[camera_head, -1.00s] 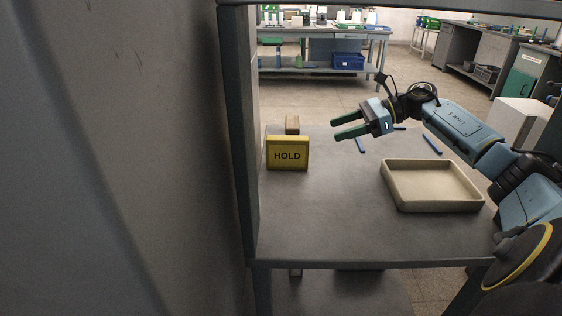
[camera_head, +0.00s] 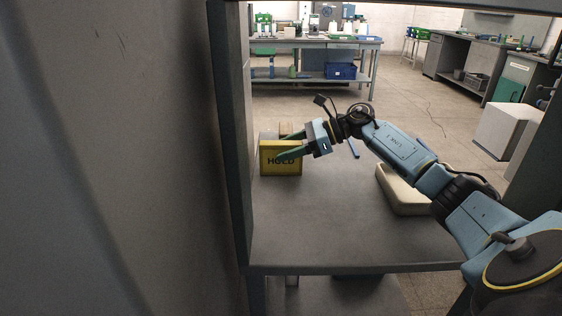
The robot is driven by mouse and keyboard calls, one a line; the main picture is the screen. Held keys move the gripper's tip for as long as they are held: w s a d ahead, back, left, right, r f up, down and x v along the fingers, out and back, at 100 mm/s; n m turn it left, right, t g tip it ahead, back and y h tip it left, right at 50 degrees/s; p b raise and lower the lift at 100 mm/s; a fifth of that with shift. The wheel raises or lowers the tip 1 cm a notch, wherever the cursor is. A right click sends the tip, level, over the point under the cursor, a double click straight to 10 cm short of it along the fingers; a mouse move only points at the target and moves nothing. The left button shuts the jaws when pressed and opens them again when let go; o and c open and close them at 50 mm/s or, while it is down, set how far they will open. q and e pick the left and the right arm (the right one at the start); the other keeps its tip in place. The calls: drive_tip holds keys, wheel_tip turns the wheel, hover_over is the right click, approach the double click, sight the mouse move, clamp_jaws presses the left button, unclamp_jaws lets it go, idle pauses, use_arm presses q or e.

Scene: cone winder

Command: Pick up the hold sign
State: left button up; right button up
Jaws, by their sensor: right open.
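The yellow hold sign (camera_head: 281,168) stands upright on the grey table (camera_head: 320,225), near its left side, with dark lettering facing me. My right gripper (camera_head: 281,148) reaches in from the right with its jaws open. Its green fingers point left and overlap the upper part of the sign in the picture, hiding part of the face and top edge. I cannot tell whether the fingers touch the sign or how they straddle it. My left gripper is not in view.
A beige tray (camera_head: 395,192) lies on the table to the right, partly behind my right arm. A small tan block (camera_head: 286,128) stands behind the sign. A grey post (camera_head: 229,150) rises close to the sign's left. The table's front middle is clear.

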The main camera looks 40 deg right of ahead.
drive_tip(key=shift+w+a, duration=0.1)
drive_tip(key=shift+a, duration=0.05)
drive_tip(key=c, duration=1.1)
